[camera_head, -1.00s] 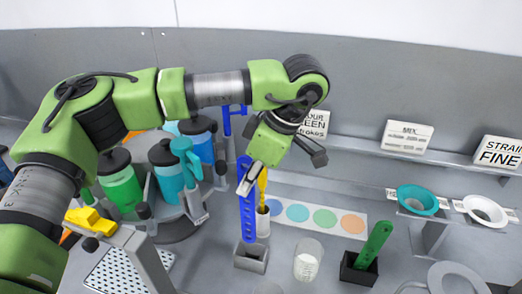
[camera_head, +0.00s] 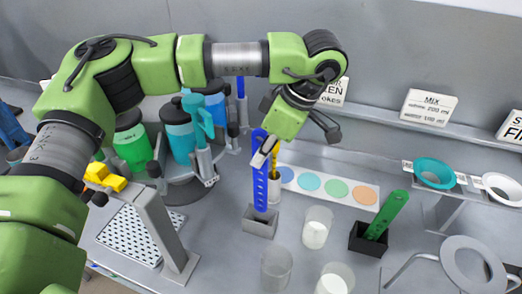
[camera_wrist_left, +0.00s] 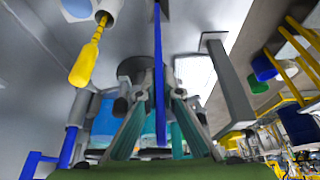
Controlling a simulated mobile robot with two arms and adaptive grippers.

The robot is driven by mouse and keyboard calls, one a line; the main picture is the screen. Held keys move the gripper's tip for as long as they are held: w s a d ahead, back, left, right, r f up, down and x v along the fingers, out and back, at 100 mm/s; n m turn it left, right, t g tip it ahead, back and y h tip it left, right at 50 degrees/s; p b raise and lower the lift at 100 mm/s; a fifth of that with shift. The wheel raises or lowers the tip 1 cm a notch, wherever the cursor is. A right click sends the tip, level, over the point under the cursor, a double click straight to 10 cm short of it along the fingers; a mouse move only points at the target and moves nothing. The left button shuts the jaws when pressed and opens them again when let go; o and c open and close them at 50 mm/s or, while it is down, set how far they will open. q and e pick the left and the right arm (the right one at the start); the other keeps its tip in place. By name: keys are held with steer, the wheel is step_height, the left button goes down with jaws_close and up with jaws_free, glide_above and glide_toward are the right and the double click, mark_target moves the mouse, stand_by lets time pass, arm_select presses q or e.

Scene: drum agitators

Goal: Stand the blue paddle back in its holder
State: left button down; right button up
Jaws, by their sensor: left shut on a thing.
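The blue paddle (camera_head: 260,180), a flat strip with holes, stands nearly upright. My left gripper (camera_head: 265,152) is shut on its upper part. The grey block holder (camera_head: 260,226) is right below, and the paddle's lower end meets its top opening. I cannot tell how deep it sits. In the left wrist view the blue paddle (camera_wrist_left: 159,75) runs between the fingers of my left gripper (camera_wrist_left: 158,110). My right gripper is not in view.
A yellow spatula (camera_head: 275,160) stands in a white cup (camera_head: 274,190) just behind the paddle. A green paddle (camera_head: 388,214) stands in a black holder (camera_head: 368,240) to the right. Clear beakers (camera_head: 316,228) stand in front. Bottles on a carousel (camera_head: 178,133) are at left.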

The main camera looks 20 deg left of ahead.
arm_select(q)
step_height(320, 180, down, 5)
steer(key=b, duration=0.4)
steer(key=shift+f, duration=0.1)
steer(key=shift+f+b, duration=0.55)
steer(key=shift+f, duration=0.25)
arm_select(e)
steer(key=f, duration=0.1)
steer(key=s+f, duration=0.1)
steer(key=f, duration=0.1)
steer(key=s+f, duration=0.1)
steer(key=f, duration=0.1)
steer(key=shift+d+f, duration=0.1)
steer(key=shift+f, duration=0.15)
arm_select(q)
steer(key=c, duration=2.1)
jaws_free()
steer(key=shift+c, duration=0.2)
